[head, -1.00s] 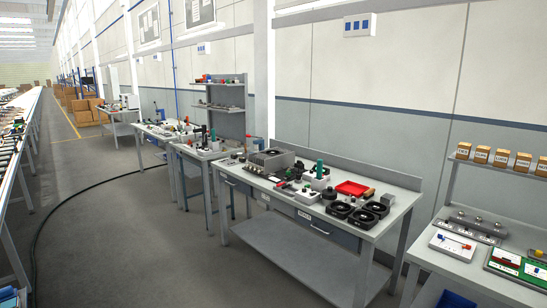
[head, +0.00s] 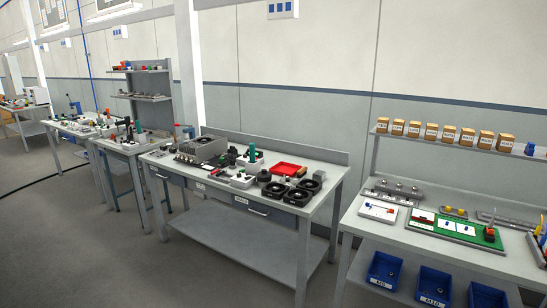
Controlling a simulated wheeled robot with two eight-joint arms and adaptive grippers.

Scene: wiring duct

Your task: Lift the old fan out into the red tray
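The red tray (head: 286,168) lies on the middle workbench, toward its back edge right of centre. Several black square fans sit at the right end of that bench, one of them at the front (head: 273,192). I cannot tell at this distance which fan is the old one. Neither of my grippers shows in the head view.
The middle workbench (head: 322,178) also holds a green-topped cylinder (head: 252,152) and several small parts. A right-hand bench (head: 470,255) carries a green board (head: 447,227), with blue bins (head: 433,284) below. Grey floor (head: 110,240) is open in front.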

